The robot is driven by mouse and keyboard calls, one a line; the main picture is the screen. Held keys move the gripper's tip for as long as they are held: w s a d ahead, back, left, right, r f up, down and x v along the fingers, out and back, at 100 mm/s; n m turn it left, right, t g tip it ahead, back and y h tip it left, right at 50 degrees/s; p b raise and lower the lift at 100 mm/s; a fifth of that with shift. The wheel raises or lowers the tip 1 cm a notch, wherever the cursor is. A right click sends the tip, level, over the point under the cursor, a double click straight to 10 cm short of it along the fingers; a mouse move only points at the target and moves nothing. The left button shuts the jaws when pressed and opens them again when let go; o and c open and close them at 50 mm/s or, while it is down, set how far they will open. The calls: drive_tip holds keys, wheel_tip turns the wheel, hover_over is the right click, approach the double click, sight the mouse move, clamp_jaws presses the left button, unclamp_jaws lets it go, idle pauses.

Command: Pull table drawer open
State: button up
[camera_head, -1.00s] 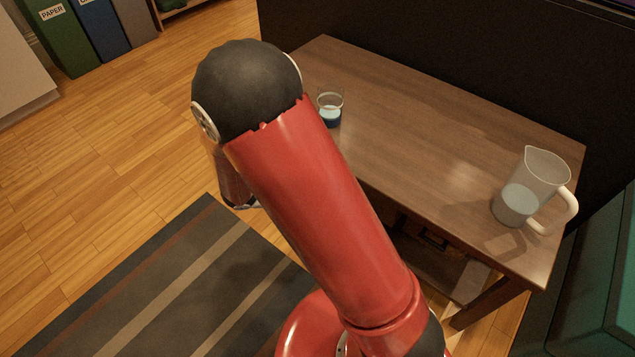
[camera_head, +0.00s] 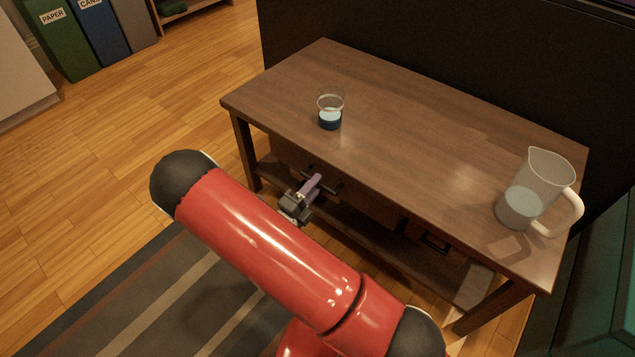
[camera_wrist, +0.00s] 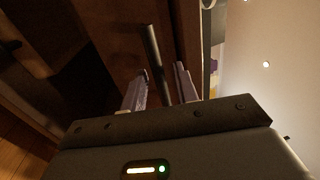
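The wooden table (camera_head: 420,115) has drawers under its top. The left drawer (camera_head: 365,205) has a dark bar handle (camera_head: 325,180), and its front looks closed. My gripper (camera_head: 314,186) is at this handle, below the table's front edge. In the wrist view, the two pale fingers of my gripper (camera_wrist: 160,85) are apart, and the dark handle bar (camera_wrist: 156,55) runs between them. I see a gap between the bar and the right finger; contact with the left finger is unclear. A second drawer handle (camera_head: 435,241) is further right.
A glass with blue liquid (camera_head: 330,113) stands on the table near the front left. A clear jug with a white handle (camera_head: 537,190) stands at the right end. A low shelf (camera_head: 390,255) runs below the drawers. A striped rug (camera_head: 150,300) lies in front.

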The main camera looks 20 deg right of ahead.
drive_tip(key=shift+x, duration=0.75)
clamp_jaws()
